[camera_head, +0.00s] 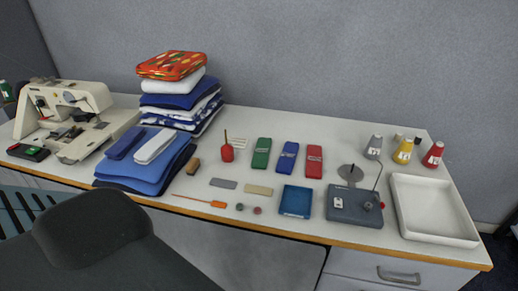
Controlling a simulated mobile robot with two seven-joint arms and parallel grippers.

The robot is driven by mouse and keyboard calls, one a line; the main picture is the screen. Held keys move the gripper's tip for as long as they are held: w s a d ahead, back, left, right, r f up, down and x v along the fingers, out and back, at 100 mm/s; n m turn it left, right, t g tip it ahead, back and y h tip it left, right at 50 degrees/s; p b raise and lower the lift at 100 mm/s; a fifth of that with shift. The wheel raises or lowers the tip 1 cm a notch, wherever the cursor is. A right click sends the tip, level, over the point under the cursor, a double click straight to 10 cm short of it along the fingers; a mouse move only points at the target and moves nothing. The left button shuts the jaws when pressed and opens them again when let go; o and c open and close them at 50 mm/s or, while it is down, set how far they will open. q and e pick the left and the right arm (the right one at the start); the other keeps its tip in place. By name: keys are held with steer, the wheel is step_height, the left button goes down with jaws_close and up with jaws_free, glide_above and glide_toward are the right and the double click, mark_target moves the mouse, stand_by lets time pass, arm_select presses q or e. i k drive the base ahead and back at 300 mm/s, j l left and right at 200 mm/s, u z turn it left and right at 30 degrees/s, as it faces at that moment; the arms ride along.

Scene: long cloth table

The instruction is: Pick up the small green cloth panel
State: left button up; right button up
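A small green panel (261,153) lies flat on the white table, toward the back of its middle part. It is the leftmost in a row with a blue panel (287,156) and a red panel (314,161), with small gaps between them. Each has a pale marking too small to read. Nothing covers the green panel. Neither of my grippers is in view.
A red pincushion-like item (227,152) stands just left of the green panel. Folded cloths (150,158) and a sewing machine (75,115) are further left. A white tray (433,237) and several thread cones lie right. A dark chair (95,245) stands in front.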

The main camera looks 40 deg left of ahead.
mark_target(260, 160)
steer(key=j+z, duration=0.15)
steer(key=j, duration=0.55)
steer(key=k+j+z, duration=0.2)
steer(key=j, duration=0.5)
steer(key=i, duration=0.05)
